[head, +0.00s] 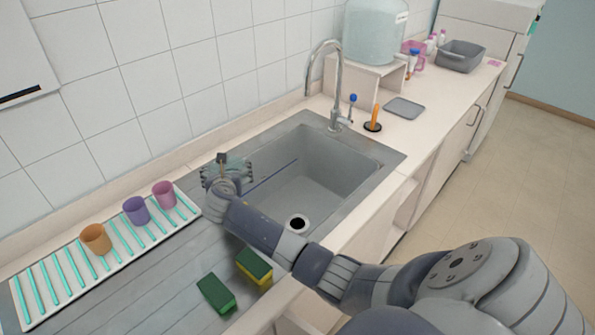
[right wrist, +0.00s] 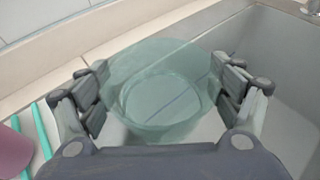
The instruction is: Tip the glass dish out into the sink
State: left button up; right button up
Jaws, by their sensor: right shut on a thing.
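The glass dish (right wrist: 163,92) is clear and greenish, and in the right wrist view it sits between the fingers of my right gripper (right wrist: 162,95). The gripper is shut on its two sides. In the head view my right gripper (head: 228,172) is at the left rim of the sink, and the dish there is mostly hidden by the hand. The grey metal sink (head: 325,165) has a dark drain hole (head: 297,223) at its bottom. I cannot tell whether the dish holds liquid. My left gripper is not in view.
A white rack (head: 60,262) with teal bars holds an orange cup (head: 96,239), a purple cup (head: 136,210) and a pink cup (head: 164,194). Two green and yellow sponges (head: 216,293) lie on the drainboard. The tap (head: 335,90) rises behind the sink.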

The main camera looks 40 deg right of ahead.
jog(key=w+d+f+m+h, duration=0.1)
jog(key=d+f, duration=0.5)
jog(key=d, duration=0.3)
jog(key=shift+f+g+h, duration=0.25)
jog(key=shift+g+h, duration=0.05)
jog(key=shift+g, duration=0.1)
jog(key=shift+r+m, duration=0.1)
jog(key=shift+m, duration=0.2)
jog(key=s+d+r+m+t+y+p, duration=0.2)
jog(key=s+d+r+m+t, duration=0.1)
jog(key=s+d+r+m, duration=0.1)
jog(key=shift+s+d+m+y, duration=0.4)
jog(key=shift+d+m, duration=0.35)
jog(key=shift+m, duration=0.15)
jog(key=shift+r, duration=0.1)
jog(key=shift+s+d+r+m+t, duration=0.2)
jog(key=shift+m+t, duration=0.2)
jog(key=shift+m, duration=0.2)
jog(key=shift+s+d+r+m+t+y+b, duration=0.15)
jog(key=shift+r+m+t+y+b, duration=0.15)
jog(key=shift+m+b, duration=0.2)
